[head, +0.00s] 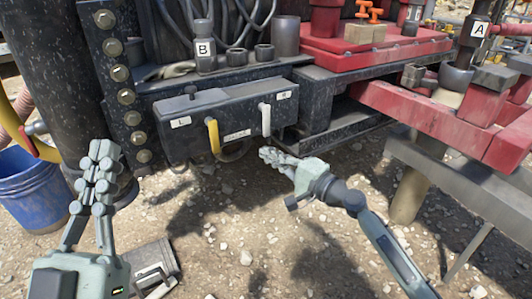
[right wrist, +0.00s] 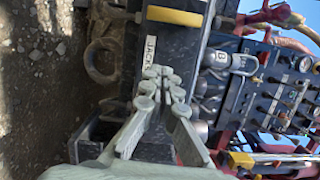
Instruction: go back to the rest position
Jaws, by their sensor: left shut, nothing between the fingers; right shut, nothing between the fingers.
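My left gripper (head: 103,155) stands upright at the left of the head view, its fingers together and empty. It is in front of the black column, right of the blue bucket. My right gripper (head: 268,154) is in the middle of the head view, just below the black lever box (head: 180,108). Its fingers are closed with nothing between them. In the right wrist view the closed fingertips (right wrist: 160,73) appear in front of the box face marked JACKS (right wrist: 150,50). I cannot tell whether they touch it.
The lever box has a yellow handle (head: 213,136) and a white handle (head: 265,119), close to my right gripper. A blue bucket (head: 32,190) stands at left. Red beams (head: 430,115) and a grey rail (head: 450,170) lie at right. Gravelly ground is open below.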

